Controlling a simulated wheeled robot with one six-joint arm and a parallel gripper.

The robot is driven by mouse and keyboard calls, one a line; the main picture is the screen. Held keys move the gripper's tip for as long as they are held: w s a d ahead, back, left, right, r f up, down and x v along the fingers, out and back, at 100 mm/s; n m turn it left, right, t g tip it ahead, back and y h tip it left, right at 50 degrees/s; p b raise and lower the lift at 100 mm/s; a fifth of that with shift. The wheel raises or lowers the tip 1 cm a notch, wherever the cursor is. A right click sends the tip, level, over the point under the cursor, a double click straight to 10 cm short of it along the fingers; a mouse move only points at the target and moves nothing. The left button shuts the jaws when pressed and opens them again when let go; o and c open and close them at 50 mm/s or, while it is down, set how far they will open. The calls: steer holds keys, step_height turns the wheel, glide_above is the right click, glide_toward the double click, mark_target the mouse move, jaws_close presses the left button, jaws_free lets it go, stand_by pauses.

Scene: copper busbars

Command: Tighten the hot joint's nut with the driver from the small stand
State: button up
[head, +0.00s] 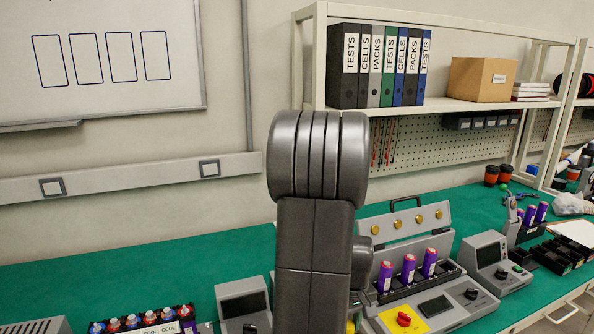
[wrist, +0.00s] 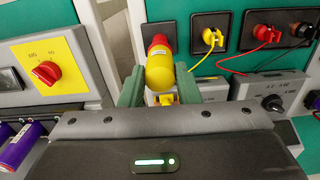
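In the wrist view my gripper (wrist: 160,76) has its two green fingers close against both sides of a yellow, rounded handle with a red end (wrist: 159,68), which looks like the driver. The driver's tip and the small stand cannot be made out; a small yellow and pale piece (wrist: 166,99) shows below the handle. In the head view my arm covers the middle and hides my gripper. A row of red-and-blue-topped parts with COOL labels (head: 150,318) is at the lower left; I cannot make out the hot joint or its nut.
A grey tester (head: 415,312) with a red knob on a yellow plate and purple cells stands right of my arm; its red knob also shows in the wrist view (wrist: 47,72). Green bench (head: 60,285) is clear at left.

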jaws_close()
steer(key=shift+r+p, duration=2)
steer(key=shift+r, duration=0.6)
steer(key=shift+f, duration=0.1)
